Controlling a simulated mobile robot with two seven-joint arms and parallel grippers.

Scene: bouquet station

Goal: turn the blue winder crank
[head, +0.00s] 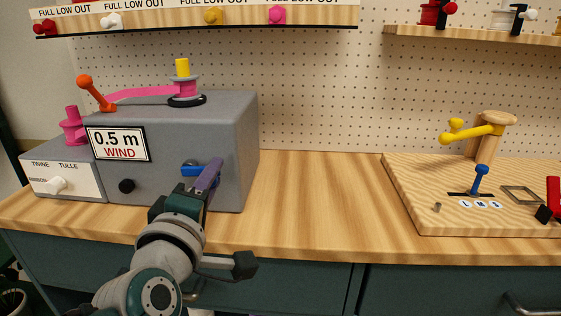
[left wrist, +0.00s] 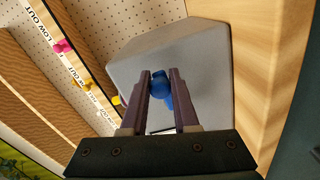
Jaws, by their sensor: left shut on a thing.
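The blue winder crank (head: 190,171) is on the front face of the grey winder box (head: 235,150), right of the "0.5 m WIND" label (head: 118,144). My left gripper (head: 208,174) reaches the crank from the front, and its purple fingers partly cover it. In the left wrist view the two fingers (left wrist: 160,80) stand on either side of the blue crank (left wrist: 182,100) and are shut on it. The crank's far end is partly hidden by the fingers. My right gripper is in neither view.
A black knob (head: 126,186) sits left of the crank. An orange lever (head: 95,93) and a pink spool (head: 184,88) are on the box. The bench's middle (head: 320,195) is clear. A wooden board (head: 410,190) with a yellow crank (head: 470,134) lies right.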

